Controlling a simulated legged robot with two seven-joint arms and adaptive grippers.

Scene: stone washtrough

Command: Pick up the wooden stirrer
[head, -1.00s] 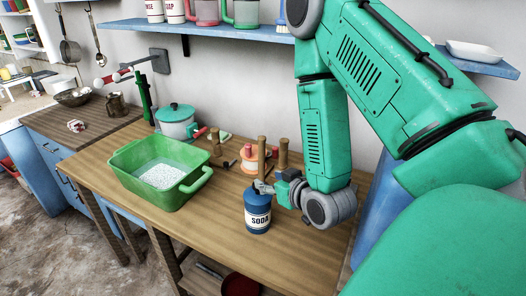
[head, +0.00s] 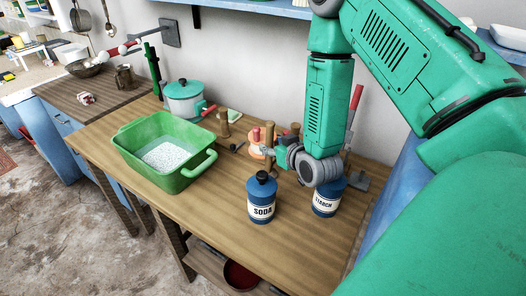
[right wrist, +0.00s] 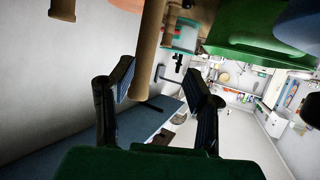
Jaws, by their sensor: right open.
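A wooden rod (right wrist: 145,60), which looks like the stirrer, runs down between the open fingers of my right gripper (right wrist: 155,95) in the right wrist view. I cannot tell whether they touch it; the fingers stand apart on either side. In the head view my right gripper (head: 264,151) is low over the table, beside a cluster of upright wooden pieces (head: 270,133) and a pink-orange item (head: 256,140). The wrist partly hides this cluster, so I cannot tell for sure which piece is the stirrer. My left gripper is out of view.
A blue SODA bottle (head: 262,200) stands in front of the gripper, and a STARCH bottle (head: 326,199) to its right. A green basin (head: 185,180) with white contents is on the left, with a lidded pot (head: 184,101) behind. The front of the wooden table (head: 215,222) is clear.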

